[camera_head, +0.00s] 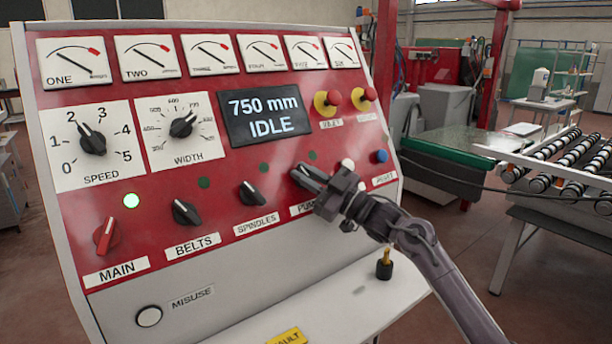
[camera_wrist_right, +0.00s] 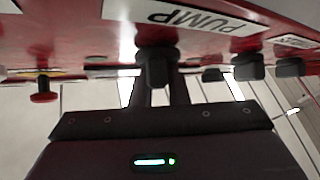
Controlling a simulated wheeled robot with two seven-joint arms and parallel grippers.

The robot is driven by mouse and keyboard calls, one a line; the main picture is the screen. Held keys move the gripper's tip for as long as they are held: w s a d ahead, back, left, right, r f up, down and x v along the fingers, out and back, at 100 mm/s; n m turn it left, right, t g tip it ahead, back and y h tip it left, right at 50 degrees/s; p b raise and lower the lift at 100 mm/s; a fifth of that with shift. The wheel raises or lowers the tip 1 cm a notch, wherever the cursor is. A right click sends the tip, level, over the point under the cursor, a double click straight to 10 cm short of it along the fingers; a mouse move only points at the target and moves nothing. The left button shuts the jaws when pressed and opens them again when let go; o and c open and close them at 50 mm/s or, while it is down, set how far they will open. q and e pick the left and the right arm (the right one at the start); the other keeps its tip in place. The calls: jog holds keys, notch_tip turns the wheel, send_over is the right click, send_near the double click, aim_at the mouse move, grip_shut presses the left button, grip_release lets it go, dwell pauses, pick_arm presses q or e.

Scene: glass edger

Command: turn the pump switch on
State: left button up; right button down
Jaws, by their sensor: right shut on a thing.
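The PUMP switch (camera_wrist_right: 156,66) is a dark knob on the red control panel (camera_head: 225,207), above the white PUMP label (camera_wrist_right: 185,17). My right gripper (camera_head: 308,180) is at this knob, with its two fingers shut on it. In the head view the gripper hides the knob and part of its label (camera_head: 303,209). The small lamp (camera_head: 312,155) above the PUMP place looks dark green and unlit. My left gripper is not in view.
Left of the gripper are the SPINDLES knob (camera_head: 252,193), BELTS knob (camera_head: 185,212) and red MAIN switch (camera_head: 107,235), whose lamp (camera_head: 131,200) glows. A white button (camera_head: 347,162) and blue button (camera_head: 381,156) are close right. The display (camera_head: 264,117) reads 750 mm IDLE.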

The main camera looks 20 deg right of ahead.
jog(key=m+t+h, duration=0.1)
jog(key=m, duration=0.1)
jog(key=m+t+h, duration=0.1)
jog(key=m+t, duration=0.1)
jog(key=shift+f+m+h, duration=0.15)
jog(key=shift+m+h, duration=0.15)
jog(key=m+t+h, duration=0.1)
jog(key=m+h, duration=0.1)
jog(key=m+t+h, duration=0.1)
jog(key=m+h, duration=0.1)
jog(key=m, duration=0.1)
jog(key=shift+t, duration=0.3)
jog(key=m+t+h+p, duration=0.1)
jog(key=m+h, duration=0.6)
jog(key=shift+w+d+m+h, duration=0.1)
jog(key=shift+d+m+h, duration=0.05)
jog(key=shift+m+h, duration=0.15)
jog(key=shift+d+m+g+h+p, duration=0.15)
jog(key=shift+m+g+h+p, duration=0.3)
jog(key=shift+m+h, duration=1.25)
jog(key=shift+f, duration=0.1)
jog(key=c, duration=1.4)
grip_release()
